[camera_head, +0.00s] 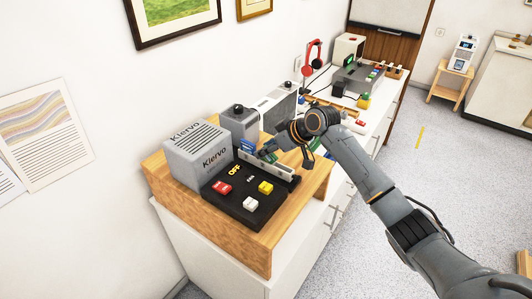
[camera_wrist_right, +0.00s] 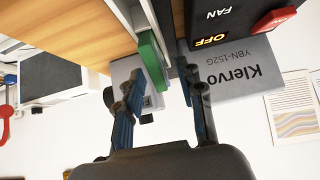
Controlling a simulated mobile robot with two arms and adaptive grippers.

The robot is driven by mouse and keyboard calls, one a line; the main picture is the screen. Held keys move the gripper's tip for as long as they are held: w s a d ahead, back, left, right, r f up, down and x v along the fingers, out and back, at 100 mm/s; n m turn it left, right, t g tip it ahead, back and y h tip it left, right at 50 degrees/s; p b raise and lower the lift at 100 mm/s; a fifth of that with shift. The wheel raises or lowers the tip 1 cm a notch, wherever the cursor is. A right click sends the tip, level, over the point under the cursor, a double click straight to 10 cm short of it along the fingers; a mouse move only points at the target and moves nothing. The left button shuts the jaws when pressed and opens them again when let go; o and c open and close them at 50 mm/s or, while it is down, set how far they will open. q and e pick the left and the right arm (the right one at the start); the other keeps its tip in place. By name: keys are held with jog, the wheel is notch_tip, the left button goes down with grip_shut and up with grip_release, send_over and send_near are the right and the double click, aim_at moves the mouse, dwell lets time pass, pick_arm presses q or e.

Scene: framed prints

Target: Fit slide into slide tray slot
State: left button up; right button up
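A grey slide tray (camera_head: 283,172) stands on its edge along the back of the black control panel on the wooden stand. A blue slide (camera_head: 247,147) shows at its far left end. A green slide (camera_head: 268,157) stands by the tray, beneath my right gripper (camera_head: 276,150). In the right wrist view, the green slide (camera_wrist_right: 151,58) is between the fingers, nearer the left finger; a gap shows toward the right finger. The right fingers (camera_wrist_right: 160,80) are apart. How deep the slide sits in a slot is hidden. My left gripper is not in view.
A grey Klervo box (camera_head: 198,155) stands left of the tray. A grey device (camera_head: 240,123) stands behind the tray.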

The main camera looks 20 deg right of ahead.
jog(key=shift+w+a+f, duration=0.1)
jog(key=shift+a, duration=0.05)
grip_shut()
